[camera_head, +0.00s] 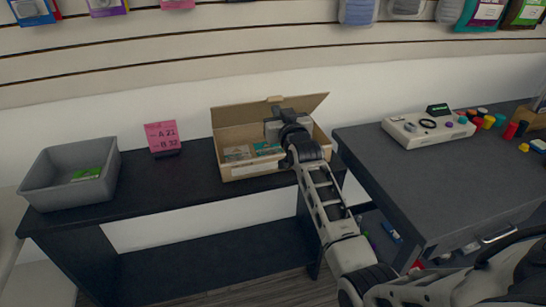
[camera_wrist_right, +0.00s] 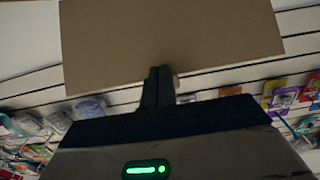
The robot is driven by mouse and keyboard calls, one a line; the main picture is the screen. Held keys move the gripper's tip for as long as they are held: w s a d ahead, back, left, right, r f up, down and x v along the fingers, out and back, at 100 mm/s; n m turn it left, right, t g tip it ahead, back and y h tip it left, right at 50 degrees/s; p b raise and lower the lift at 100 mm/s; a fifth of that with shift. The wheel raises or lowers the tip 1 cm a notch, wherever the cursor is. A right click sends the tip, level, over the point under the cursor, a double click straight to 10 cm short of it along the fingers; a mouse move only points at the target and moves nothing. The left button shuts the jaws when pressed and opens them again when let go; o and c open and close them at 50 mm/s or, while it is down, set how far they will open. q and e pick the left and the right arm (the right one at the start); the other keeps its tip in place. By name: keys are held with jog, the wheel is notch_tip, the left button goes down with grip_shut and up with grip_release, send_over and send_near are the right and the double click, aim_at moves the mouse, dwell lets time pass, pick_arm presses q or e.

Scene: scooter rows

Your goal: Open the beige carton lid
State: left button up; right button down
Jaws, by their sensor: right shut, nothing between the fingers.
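The beige carton (camera_head: 240,172) stands on the dark shelf unit by the wall. Its lid (camera_head: 310,102) is raised and leans up and back, so the inside shows. Small flat packets (camera_head: 268,148) lie in the carton. My right gripper (camera_head: 276,128) is over the carton's opening, in front of the lid; its fingers are shut with nothing between them. In the right wrist view the shut fingers (camera_wrist_right: 158,86) are seen against the broad tan underside of the lid (camera_wrist_right: 170,35). Whether they touch it I cannot tell. My left gripper is not in view.
A grey bin (camera_head: 65,190) with a green item and a pink sign (camera_head: 162,136) stand left of the carton. A dark table (camera_head: 430,175) at the right holds a control box (camera_head: 425,130) and several coloured caps.

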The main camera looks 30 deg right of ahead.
aim_at(272, 100)
jog(key=shift+w, duration=0.1)
jog(key=shift+r+b+x, duration=0.2)
jog(key=shift+b+x, duration=0.25)
jog(key=shift+x, duration=0.35)
jog(key=shift+r+b+x, duration=0.15)
jog(key=shift+b+x, duration=0.35)
jog(key=shift+x, duration=0.3)
jog(key=shift+r+b+x, duration=0.2)
jog(key=shift+b+x, duration=0.25)
jog(key=shift+x, duration=0.3)
jog(key=shift+w, duration=0.1)
jog(key=shift+b+x, duration=2.25)
jog(key=shift+b, duration=0.1)
jog(key=shift+w+r, duration=0.2)
